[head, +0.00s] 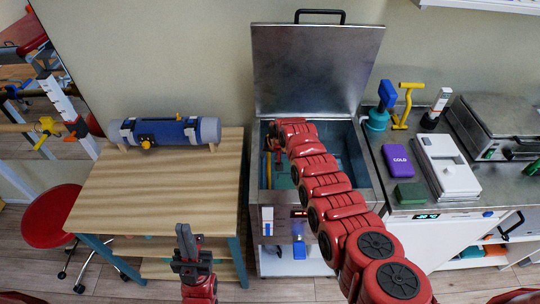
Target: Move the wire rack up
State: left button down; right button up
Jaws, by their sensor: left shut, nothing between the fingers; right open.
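A steel tank (367,190) stands in the middle with its lid (315,70) raised against the wall. My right arm reaches over its front edge and into its left part. My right gripper (275,158) is down at the tank's left inner side, open, and mostly hidden by the arm. Teal shapes show in the tank on both sides of the arm. I cannot make out the wire rack clearly; the arm covers much of the tank's inside. My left gripper (187,243) is shut and empty, pointing up in front of the wooden table, apart from the tank.
The wooden table (160,185) on the left holds a blue-grey roll (165,132); its top is otherwise clear. The right counter carries a purple box (397,161), a white device (447,167), a green block (410,193) and a steel appliance (497,125). A red stool (50,215) stands far left.

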jog(key=shift+f, duration=0.1)
dwell(0.3)
grip_shut()
dwell(1.3)
